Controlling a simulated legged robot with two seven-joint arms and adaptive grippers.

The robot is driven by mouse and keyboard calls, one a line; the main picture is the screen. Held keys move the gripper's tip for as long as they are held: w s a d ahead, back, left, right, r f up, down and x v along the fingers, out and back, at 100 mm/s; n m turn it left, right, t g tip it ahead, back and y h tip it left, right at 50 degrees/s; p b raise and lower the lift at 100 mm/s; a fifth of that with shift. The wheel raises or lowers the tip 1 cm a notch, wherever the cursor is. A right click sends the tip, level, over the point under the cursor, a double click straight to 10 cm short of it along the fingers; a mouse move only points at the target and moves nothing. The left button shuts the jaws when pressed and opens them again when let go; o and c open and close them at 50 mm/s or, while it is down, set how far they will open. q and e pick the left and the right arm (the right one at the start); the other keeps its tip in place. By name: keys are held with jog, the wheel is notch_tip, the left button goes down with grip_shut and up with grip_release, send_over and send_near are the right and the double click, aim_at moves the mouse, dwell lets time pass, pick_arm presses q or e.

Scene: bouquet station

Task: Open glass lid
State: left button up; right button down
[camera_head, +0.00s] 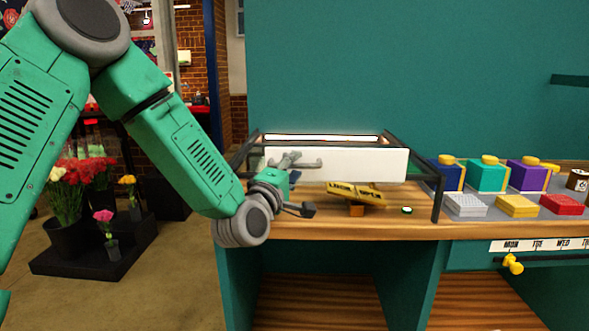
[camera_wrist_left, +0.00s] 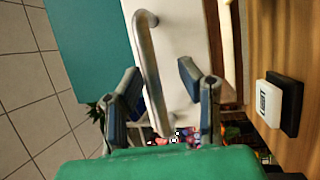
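A dark-framed case stands on the wooden counter, and a pale white front panel (camera_head: 365,163), apparently the glass lid, hangs upright in it. A grey metal bar handle (camera_head: 308,163) is on the panel's left part. My left gripper (camera_head: 296,188) is in front of the panel's lower left, close to the handle. In the left wrist view its fingers (camera_wrist_left: 160,80) are spread apart, and the handle (camera_wrist_left: 152,62) runs through the space between them without visible grip. Whether a finger touches the bar cannot be told. My right gripper is not in view.
A yellow sign (camera_head: 357,193) and a small round item (camera_head: 406,210) are on the counter under the panel. Coloured boxes (camera_head: 487,174) and trays (camera_head: 517,206) fill the right side. A yellow knob (camera_head: 513,264) sticks out below. Flower buckets (camera_head: 70,238) stand on the left.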

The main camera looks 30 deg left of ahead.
pick_arm(q)
jog(key=v, duration=0.7)
jog(key=shift+s+f, duration=0.2)
jog(key=s+d+f+m+g+h, duration=0.25)
jog(key=f+m+g, duration=0.2)
jog(key=f, duration=0.75)
jog(key=s+d+f+m+g+h, duration=0.1)
jog(key=s+d+f+m+g, duration=0.35)
jog(key=f, duration=0.75)
jog(key=s+f+m+g, duration=0.5)
jog(key=s+f, duration=0.4)
jog(key=s, duration=0.3)
jog(key=s+d+f+m+g, duration=0.1)
jog(key=s+f+m+g, duration=0.4)
jog(key=s+f, duration=0.4)
jog(key=s, duration=0.3)
jog(key=shift+s, duration=0.4)
